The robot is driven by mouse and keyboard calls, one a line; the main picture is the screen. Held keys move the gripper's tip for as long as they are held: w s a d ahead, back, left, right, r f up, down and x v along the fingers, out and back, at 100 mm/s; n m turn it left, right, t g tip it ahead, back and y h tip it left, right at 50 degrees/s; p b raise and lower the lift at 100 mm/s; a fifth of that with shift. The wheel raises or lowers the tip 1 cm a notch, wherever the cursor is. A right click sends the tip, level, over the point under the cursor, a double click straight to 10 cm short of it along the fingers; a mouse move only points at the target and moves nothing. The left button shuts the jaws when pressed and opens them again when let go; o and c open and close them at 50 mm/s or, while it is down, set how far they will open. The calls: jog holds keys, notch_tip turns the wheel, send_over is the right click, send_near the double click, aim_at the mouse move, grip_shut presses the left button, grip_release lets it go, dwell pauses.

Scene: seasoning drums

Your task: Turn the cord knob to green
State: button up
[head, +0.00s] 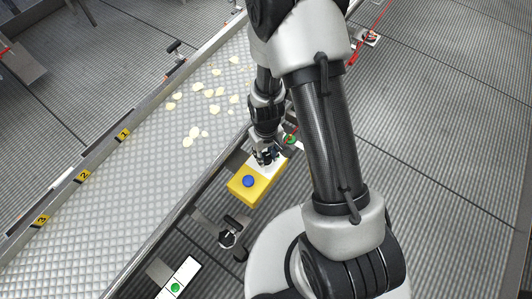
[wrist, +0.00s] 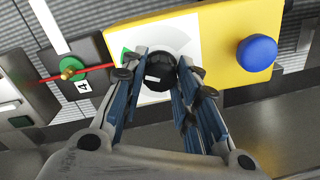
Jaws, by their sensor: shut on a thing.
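A black knob (wrist: 159,74) sits on a white dial plate (wrist: 174,30) on a yellow box (wrist: 230,30). My gripper (wrist: 160,68) has its fingers on both sides of the knob and is shut on it. A green patch (wrist: 126,55) shows on the plate just left of the fingers; the rest of the dial is partly hidden. In the head view the yellow box (head: 246,192) is at the conveyor's right side, with my gripper (head: 267,154) at its far end, where the knob is hidden.
A blue button (wrist: 257,52) stands up from the box. Left of the box, a red cord (wrist: 95,70) meets a green round fitting (wrist: 69,66) near a label 4. A conveyor (head: 130,180) with pale chips lies left; a green button (head: 175,287) is at the front.

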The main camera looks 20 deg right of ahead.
aim_at(266, 156)
jog(key=shift+m, duration=0.4)
jog(key=o, duration=1)
jog(key=shift+o, duration=0.2)
jog(key=shift+r, duration=0.1)
notch_tip(266, 156, up, 12)
dwell(0.4)
